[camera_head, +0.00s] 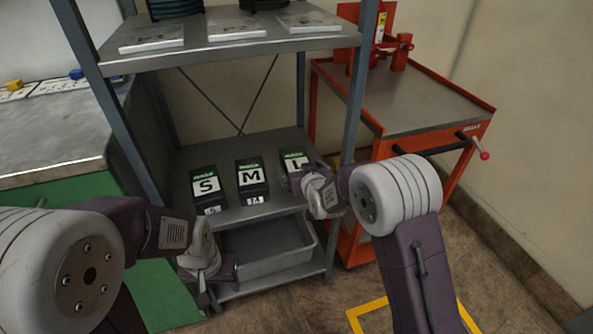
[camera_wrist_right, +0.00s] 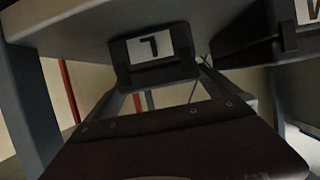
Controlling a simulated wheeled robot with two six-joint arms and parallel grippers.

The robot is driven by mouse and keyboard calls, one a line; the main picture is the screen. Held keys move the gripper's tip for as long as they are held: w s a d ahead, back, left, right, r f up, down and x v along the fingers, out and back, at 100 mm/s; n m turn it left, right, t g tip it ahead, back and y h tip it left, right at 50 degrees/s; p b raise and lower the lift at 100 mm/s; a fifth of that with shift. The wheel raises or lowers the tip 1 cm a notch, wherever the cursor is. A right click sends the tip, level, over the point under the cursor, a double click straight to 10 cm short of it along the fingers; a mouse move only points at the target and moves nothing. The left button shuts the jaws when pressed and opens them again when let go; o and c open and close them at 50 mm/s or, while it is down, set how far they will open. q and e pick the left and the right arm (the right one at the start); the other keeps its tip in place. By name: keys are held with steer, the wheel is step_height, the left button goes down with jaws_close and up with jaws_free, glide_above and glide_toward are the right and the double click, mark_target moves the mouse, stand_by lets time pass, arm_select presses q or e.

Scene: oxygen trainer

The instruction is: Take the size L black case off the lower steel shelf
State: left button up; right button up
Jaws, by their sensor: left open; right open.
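Three black cases with green-and-white tops stand in a row on the lower steel shelf (camera_head: 223,215): S (camera_head: 205,186), M (camera_head: 252,176) and L (camera_head: 294,161). The size L case is at the right end; my right gripper hides its lower front part. It also shows in the right wrist view (camera_wrist_right: 153,68), its letter upside down. My right gripper (camera_head: 293,182) is open, right at the front of the L case; I cannot tell whether they touch. My left gripper (camera_head: 216,288) is open and empty, low in front of the shelf unit.
A grey bin (camera_head: 265,262) sits below the lower shelf. The upper shelf (camera_head: 225,50) holds flat labelled plates and dark coiled items. Steel posts flank the cases. An orange cart (camera_head: 430,100) stands close on the right, a green-sided workbench (camera_head: 50,130) on the left.

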mark_target(296, 164)
steer(key=b+x, duration=0.1)
steer(key=x, duration=0.3)
steer(key=shift+f, duration=0.15)
arm_select(q)
step_height(296, 164, down, 2)
arm_select(e)
steer(key=shift+a, duration=0.1)
steer(key=c, duration=2)
steer(key=shift+o, duration=0.2)
step_height(296, 164, up, 10)
steer(key=p, duration=0.5)
arm_select(q)
step_height(296, 164, up, 5)
